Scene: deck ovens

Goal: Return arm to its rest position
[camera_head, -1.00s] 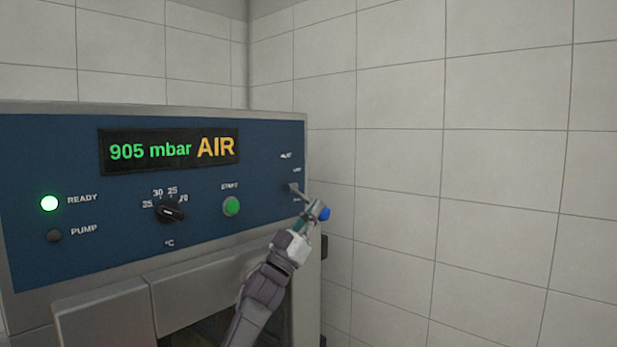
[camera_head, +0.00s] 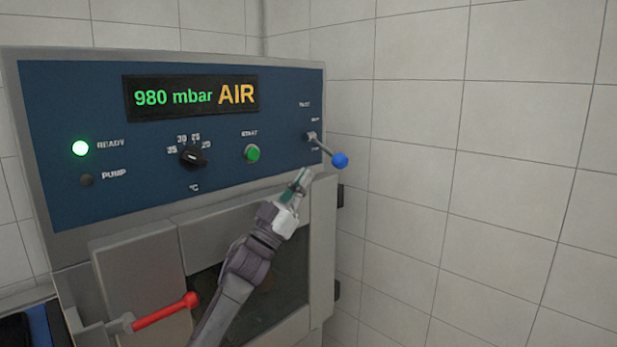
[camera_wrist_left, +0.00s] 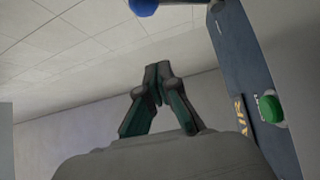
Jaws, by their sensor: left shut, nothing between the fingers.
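My left gripper (camera_head: 302,181) is in front of the machine, below and left of a small lever with a blue ball knob (camera_head: 340,160). The gripper is apart from the knob. In the left wrist view the fingers (camera_wrist_left: 157,82) are closed together with nothing between them, and the blue knob (camera_wrist_left: 143,7) shows at the top edge. My right gripper is not in view.
The blue control panel (camera_head: 60,120) has a display (camera_head: 190,96) reading 980 mbar AIR, a lit green READY lamp (camera_head: 80,148), a black dial (camera_head: 193,155) and a green START button (camera_head: 252,153). A red handle (camera_head: 165,312) sticks out at lower left. A tiled wall (camera_head: 450,180) stands at right.

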